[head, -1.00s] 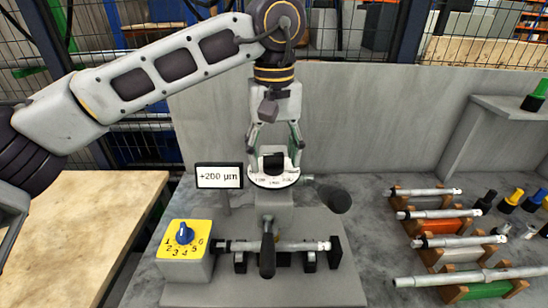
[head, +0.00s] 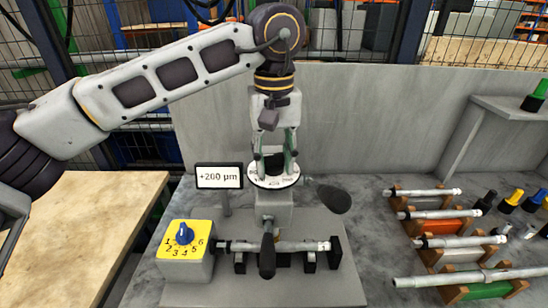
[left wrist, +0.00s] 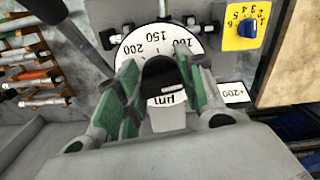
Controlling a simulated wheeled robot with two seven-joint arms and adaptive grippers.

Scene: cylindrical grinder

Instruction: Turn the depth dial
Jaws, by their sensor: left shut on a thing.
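The depth dial is a white disc (head: 262,184) with black numbers on top of the grinder; it also shows in the left wrist view (left wrist: 187,47), where 150 and 200 can be read. A black knob (left wrist: 160,71) stands at its centre. My left gripper (head: 274,163) points straight down over the dial and is shut on the black knob, with its green-lined fingers on either side. My right gripper is in neither view.
A yellow numbered selector box (head: 168,250) with a blue knob stands at front left. A shaft (head: 290,247) and a black-handled lever (head: 268,258) lie in front of the dial. Another black handle (head: 334,199) sticks out right. Racks with shafts (head: 455,240) stand further right.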

